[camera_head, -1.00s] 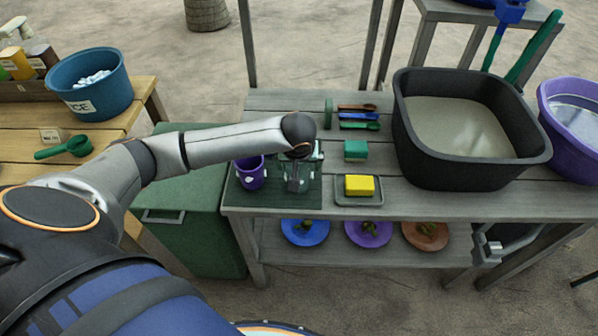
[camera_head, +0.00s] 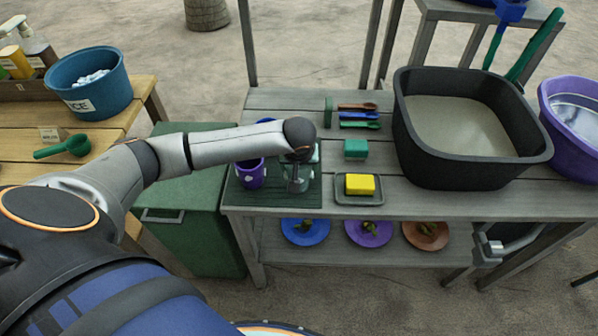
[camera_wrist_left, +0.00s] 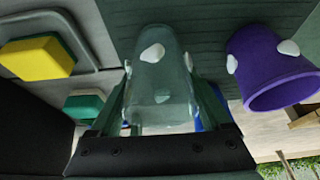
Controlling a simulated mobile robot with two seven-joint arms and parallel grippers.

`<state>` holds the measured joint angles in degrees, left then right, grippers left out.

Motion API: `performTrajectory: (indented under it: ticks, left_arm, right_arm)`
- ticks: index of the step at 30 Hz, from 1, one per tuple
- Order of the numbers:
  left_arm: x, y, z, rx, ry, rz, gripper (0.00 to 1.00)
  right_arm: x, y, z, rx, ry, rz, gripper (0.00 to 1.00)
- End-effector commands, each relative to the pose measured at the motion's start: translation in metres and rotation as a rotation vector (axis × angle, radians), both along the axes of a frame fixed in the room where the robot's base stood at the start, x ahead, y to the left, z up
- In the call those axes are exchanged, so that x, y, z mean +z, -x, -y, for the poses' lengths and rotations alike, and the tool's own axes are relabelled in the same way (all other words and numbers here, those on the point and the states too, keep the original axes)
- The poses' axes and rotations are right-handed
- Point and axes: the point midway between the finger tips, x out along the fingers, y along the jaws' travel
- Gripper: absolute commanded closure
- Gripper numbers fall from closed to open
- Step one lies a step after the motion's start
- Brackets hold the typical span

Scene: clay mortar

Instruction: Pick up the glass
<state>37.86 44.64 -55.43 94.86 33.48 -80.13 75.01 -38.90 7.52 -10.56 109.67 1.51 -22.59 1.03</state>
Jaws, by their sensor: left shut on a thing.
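The glass (camera_wrist_left: 160,75) is clear with pale spots. In the left wrist view it lies between the green fingers of my left gripper (camera_wrist_left: 165,108), which is shut on it. In the head view my left gripper (camera_head: 298,178) points down at the dark green mat, and the glass there is mostly hidden by the gripper and wrist. I cannot tell whether the glass still touches the mat. My right gripper is not in view.
A purple cup (camera_head: 251,175) stands close beside the glass, on its left in the head view. A yellow sponge (camera_head: 360,184) on a tray, a green sponge (camera_head: 355,149) and several spoons lie to the right. A large black basin (camera_head: 535,148) stands further right.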

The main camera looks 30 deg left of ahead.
Motion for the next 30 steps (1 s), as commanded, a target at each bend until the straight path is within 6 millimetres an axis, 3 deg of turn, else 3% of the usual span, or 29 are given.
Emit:
performTrajectory:
  ticks: [1,6,17,23,30]
  left_arm:
    - [0.000,0.000,0.000,0.000,0.000,-0.001,0.68]
    - [0.000,0.000,0.000,0.000,0.000,-0.001,0.87]
    - [0.006,0.000,0.000,0.001,0.000,0.001,0.87]
    - [0.031,-0.001,0.000,0.001,0.001,0.004,0.87]
    - [0.082,0.019,0.037,-0.005,0.006,0.005,0.87]
  right_arm:
    - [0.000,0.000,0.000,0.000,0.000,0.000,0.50]
    - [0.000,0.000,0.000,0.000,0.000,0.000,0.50]
    - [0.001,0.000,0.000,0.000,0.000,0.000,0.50]
    - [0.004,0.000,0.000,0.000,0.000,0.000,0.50]
    - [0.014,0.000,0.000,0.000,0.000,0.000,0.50]
